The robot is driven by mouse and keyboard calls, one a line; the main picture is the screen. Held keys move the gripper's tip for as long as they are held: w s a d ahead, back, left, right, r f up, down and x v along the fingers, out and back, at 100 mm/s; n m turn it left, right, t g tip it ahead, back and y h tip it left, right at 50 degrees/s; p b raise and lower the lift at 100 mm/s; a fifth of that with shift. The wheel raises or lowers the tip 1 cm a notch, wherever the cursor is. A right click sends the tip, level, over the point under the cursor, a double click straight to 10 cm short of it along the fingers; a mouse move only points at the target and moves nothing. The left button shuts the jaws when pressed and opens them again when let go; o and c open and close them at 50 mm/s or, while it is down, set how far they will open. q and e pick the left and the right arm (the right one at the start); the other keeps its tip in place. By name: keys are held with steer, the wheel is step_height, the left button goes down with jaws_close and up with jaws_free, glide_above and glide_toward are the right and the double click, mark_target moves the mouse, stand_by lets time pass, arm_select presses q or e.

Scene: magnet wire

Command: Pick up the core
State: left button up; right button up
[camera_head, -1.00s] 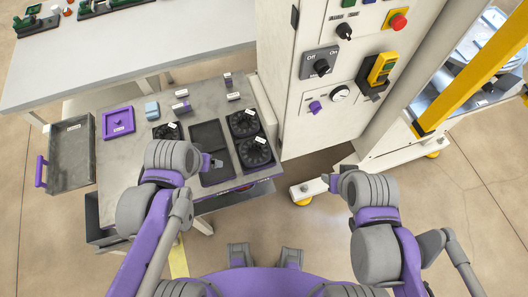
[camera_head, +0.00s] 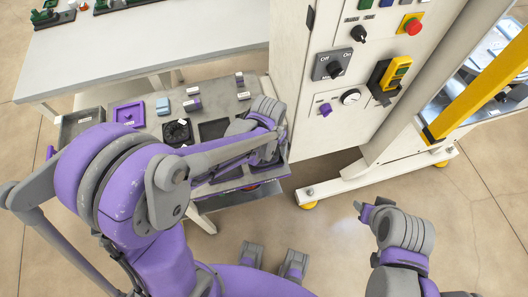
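A black round part (camera_head: 178,131) that may be the core sits in a dark tray on the grey table. Two larger black round parts seen earlier at the table's right side are now hidden behind my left arm. My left gripper is over that right side of the table; its fingertips are mostly hidden by my own arm, and I cannot tell whether it holds anything. My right gripper (camera_head: 363,208) is off to the right above the floor, away from the table, with nothing visible in it; its finger opening is too small to judge.
A dark bin (camera_head: 82,124) is at left. The white control cabinet (camera_head: 312,126) rises close right of my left arm. Open floor lies around my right gripper.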

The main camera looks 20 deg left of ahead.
mark_target(273, 155)
arm_select(q)
steer(key=f, duration=0.4)
steer(key=shift+s+d+f, duration=0.1)
steer(key=shift+d+f, duration=0.05)
steer(key=shift+d, duration=0.05)
steer(key=shift+f, duration=0.6)
jaws_close()
stand_by(0.7)
